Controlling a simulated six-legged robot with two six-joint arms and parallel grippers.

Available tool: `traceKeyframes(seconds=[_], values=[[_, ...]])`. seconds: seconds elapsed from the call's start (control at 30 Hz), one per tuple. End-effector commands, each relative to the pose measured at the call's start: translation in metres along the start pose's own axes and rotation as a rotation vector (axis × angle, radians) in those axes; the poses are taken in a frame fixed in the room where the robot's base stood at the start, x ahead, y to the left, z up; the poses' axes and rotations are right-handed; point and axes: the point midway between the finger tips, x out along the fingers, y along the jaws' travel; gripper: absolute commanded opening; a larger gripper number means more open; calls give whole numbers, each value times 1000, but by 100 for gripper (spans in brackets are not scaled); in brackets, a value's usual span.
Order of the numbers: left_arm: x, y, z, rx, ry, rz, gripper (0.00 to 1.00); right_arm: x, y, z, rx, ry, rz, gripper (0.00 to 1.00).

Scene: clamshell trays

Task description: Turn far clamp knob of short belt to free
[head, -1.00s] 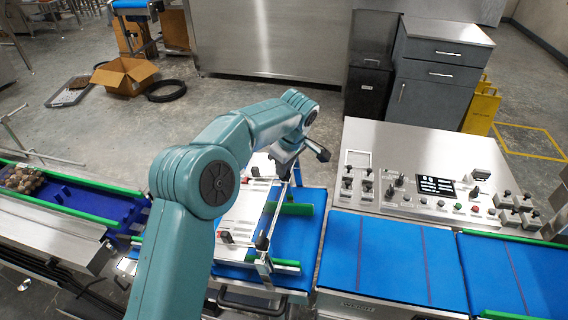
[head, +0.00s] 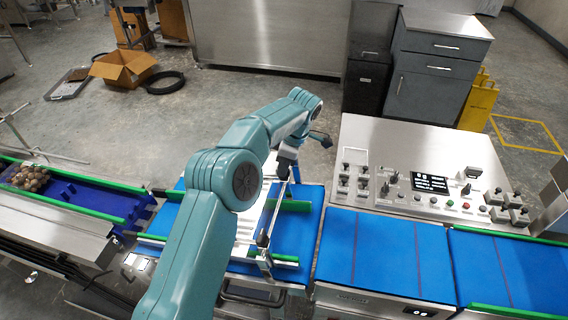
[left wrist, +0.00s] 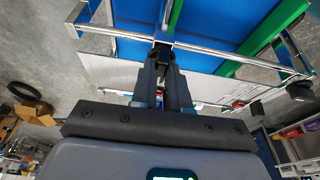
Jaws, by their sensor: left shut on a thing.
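The short belt (head: 300,226) is the blue section with green side guides in the middle of the head view. A metal rail runs across it, with a dark near clamp knob (head: 262,240) at its near end. My left gripper (head: 288,168) is at the far end of this rail. In the left wrist view my left gripper (left wrist: 162,62) is shut on the dark far clamp knob (left wrist: 162,50), which is mostly hidden between the fingers. The knob's turn angle cannot be told. My right gripper is in neither view.
A control panel (head: 360,133) with several knobs stands to the right, behind more blue belts (head: 385,250). A purple-blue conveyor (head: 85,198) with a brown clamshell pack (head: 28,177) is at the left. Green guides (head: 292,205) stand close to my gripper.

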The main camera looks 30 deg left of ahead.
Motion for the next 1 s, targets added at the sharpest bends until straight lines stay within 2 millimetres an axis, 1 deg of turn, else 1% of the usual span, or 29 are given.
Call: traceKeyframes(seconds=[0.3, 0.33, 0.37, 0.4, 0.67, 0.77, 0.87, 1.0], values=[[2, 0, -1, -4, 1, -4, 0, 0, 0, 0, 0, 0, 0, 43], [2, 0, -1, -4, 1, -4, 24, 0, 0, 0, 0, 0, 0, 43], [2, 0, -1, -4, 1, -4, 34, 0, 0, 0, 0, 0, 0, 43], [2, 0, -1, -4, 1, -3, 40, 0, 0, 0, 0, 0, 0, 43], [0, 0, 0, -2, 0, -1, 40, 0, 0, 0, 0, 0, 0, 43], [-6, 0, 0, -2, 0, 1, 40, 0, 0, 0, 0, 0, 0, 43], [-22, 1, 0, -3, 0, 4, 40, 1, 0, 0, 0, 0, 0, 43], [-58, 1, 0, -3, -1, 4, 40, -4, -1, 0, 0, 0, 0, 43]])
